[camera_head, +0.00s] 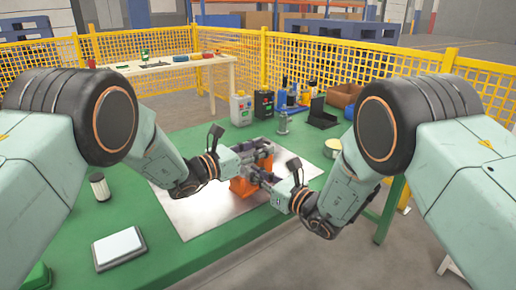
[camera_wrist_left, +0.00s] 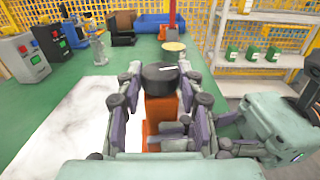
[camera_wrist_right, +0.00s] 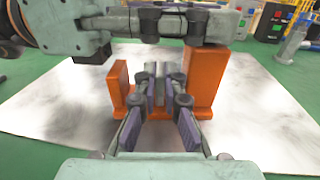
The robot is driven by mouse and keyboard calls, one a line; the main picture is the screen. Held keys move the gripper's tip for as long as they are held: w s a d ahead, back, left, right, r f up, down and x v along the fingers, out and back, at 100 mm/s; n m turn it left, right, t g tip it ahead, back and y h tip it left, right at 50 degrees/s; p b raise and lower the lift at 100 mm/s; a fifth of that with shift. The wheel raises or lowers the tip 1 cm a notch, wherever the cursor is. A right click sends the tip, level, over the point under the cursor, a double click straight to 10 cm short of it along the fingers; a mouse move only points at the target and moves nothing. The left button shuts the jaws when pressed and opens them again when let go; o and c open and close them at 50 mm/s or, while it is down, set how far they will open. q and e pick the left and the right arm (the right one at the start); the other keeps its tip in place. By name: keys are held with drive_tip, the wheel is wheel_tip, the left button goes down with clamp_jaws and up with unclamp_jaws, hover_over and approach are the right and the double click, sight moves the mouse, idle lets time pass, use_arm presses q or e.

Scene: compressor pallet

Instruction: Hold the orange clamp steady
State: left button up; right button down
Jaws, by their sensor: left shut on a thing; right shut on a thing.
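The orange clamp (camera_head: 243,187) stands on a pale metal sheet on the green table. The right wrist view shows its short post (camera_wrist_right: 119,90), its tall post (camera_wrist_right: 205,85) and a low orange base between them. My left gripper (camera_head: 250,158) comes in from the left and is shut at the top of the clamp. In the left wrist view its fingers flank an orange post (camera_wrist_left: 160,115) with a dark round piece (camera_wrist_left: 160,75) on top. My right gripper (camera_wrist_right: 165,78) is shut between the two posts, low over the base. What lies between its fingertips is mostly hidden.
The metal sheet (camera_head: 200,209) is bare around the clamp. A white-topped tray (camera_head: 118,247) and a pale cylinder (camera_head: 99,187) are at the left. Grey (camera_head: 241,109) and black (camera_head: 264,106) boxes, bottles and a round tin (camera_head: 333,147) stand behind. Yellow fencing (camera_head: 300,62) encloses the area.

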use_arm(q)
drive_tip(key=shift+s+d+n+t+y, duration=0.1)
drive_tip(key=shift+d+n+t+y, duration=0.05)
drive_tip(key=shift+n+t+y, duration=0.85)
drive_tip(key=shift+s+d+n+t+y, duration=0.1)
drive_tip(key=shift+n+t+y, duration=0.7)
drive_tip(key=shift+t+y, duration=0.25)
drive_tip(key=shift+y, duration=0.25)
drive_tip(key=o, duration=1.2)
drive_tip(key=v, duration=1.2)
drive_tip(key=shift+a, duration=0.1)
